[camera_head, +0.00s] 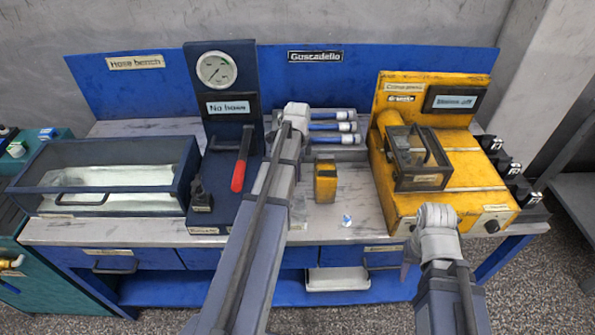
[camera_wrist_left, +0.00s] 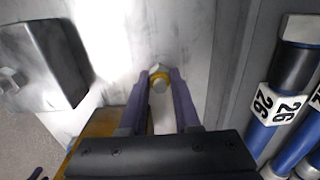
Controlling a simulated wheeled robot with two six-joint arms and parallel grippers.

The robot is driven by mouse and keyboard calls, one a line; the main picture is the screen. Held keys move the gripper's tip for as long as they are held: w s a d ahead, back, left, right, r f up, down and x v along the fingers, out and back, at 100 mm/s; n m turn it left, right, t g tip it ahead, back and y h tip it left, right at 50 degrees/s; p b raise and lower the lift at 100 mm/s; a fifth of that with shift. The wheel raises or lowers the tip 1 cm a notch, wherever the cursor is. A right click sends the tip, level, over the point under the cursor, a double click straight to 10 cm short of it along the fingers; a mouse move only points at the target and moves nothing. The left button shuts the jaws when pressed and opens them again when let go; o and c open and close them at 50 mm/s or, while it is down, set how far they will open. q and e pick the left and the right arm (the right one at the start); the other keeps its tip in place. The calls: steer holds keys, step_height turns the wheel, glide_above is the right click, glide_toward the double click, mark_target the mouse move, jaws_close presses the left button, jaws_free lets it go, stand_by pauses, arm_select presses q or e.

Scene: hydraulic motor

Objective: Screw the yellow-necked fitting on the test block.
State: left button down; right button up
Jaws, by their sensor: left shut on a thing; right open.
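My left gripper (camera_head: 297,116) is over the back middle of the bench, beside the hose rack; its arm hides its fingertips in the head view. In the left wrist view its fingers (camera_wrist_left: 159,88) are shut on the yellow-necked fitting (camera_wrist_left: 159,76), a round pale end with a yellow collar. The fitting is hidden in the head view. A small dark block (camera_head: 201,194) stands on the gauge station's base; I cannot tell whether it is the test block. A grey block (camera_wrist_left: 42,62) is left of the fitting in the wrist view, apart from it. My right gripper (camera_head: 437,222) is before the yellow press, its fingers unclear.
The gauge panel (camera_head: 217,70) reads "No hose"; a red lever (camera_head: 241,162) stands before it. Blue hoses (camera_head: 330,127) lie at the back. A yellow block (camera_head: 325,181) and a small blue-and-white piece (camera_head: 347,220) sit on the bench. The yellow press (camera_head: 465,160) fills the right.

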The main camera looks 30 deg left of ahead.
arm_select(q)
steer(key=shift+r, duration=0.1)
arm_select(e)
steer(key=shift+r, duration=0.1)
arm_select(q)
steer(key=shift+r+p, duration=2.95)
steer(key=shift+p, duration=0.1)
arm_select(e)
step_height(320, 180, up, 6)
steer(key=shift+f, duration=0.1)
